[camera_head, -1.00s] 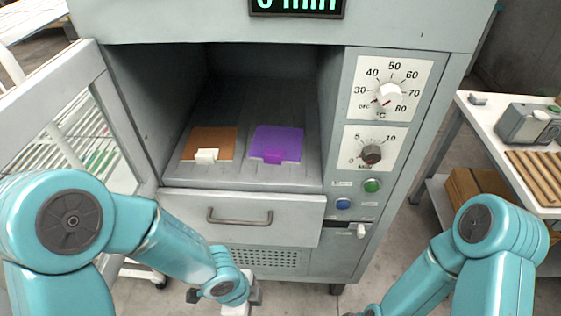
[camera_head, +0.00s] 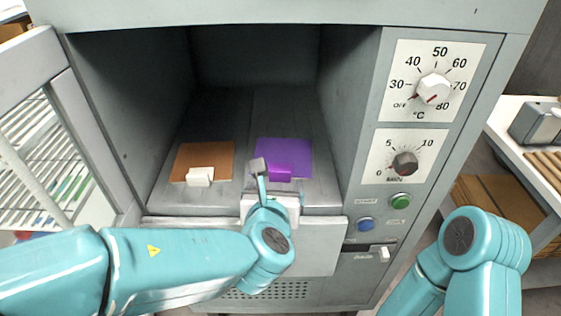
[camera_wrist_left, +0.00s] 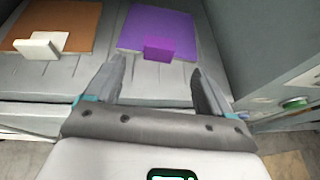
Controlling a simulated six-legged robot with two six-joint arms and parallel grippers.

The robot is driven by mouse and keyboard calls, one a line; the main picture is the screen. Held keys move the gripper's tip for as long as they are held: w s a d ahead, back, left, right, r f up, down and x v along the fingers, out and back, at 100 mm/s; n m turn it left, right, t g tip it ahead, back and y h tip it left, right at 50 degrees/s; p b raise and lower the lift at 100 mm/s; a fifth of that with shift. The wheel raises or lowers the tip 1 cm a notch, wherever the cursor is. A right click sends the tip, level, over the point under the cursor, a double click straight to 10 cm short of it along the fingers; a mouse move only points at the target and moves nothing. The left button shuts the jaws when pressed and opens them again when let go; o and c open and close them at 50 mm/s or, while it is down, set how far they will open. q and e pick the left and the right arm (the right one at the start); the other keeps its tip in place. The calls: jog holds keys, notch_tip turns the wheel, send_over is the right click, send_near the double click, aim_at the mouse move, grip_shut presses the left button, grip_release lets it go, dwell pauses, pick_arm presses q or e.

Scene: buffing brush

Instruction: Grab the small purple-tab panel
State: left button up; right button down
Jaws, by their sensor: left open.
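The purple panel (camera_head: 285,152) lies flat on the floor of the oven chamber, on the right side, with its small purple tab (camera_head: 279,174) at the front edge. In the left wrist view the purple panel (camera_wrist_left: 160,28) lies ahead of the fingers, its tab (camera_wrist_left: 158,49) between their lines but beyond the tips. My left gripper (camera_head: 272,176) is at the chamber opening, just in front of the tab. It also shows in the left wrist view (camera_wrist_left: 157,72), open and empty. My right gripper is out of view; only part of my right arm shows at lower right.
A brown panel (camera_head: 203,160) with a white tab (camera_head: 200,176) lies left of the purple one. The oven door (camera_head: 60,120) stands open at left. Chamber walls rise on both sides. A control face with knobs (camera_head: 433,89) and buttons is at right.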

aim_at(280, 173)
pick_arm(q)
jog(key=x, duration=0.3)
jog(key=shift+s, duration=0.1)
jog(key=x, duration=0.5)
jog(key=shift+w+f, duration=0.25)
jog(key=shift+f, duration=0.05)
jog(key=shift+s, duration=0.1)
jog(key=shift+c, duration=0.3)
jog(key=c, duration=1.1)
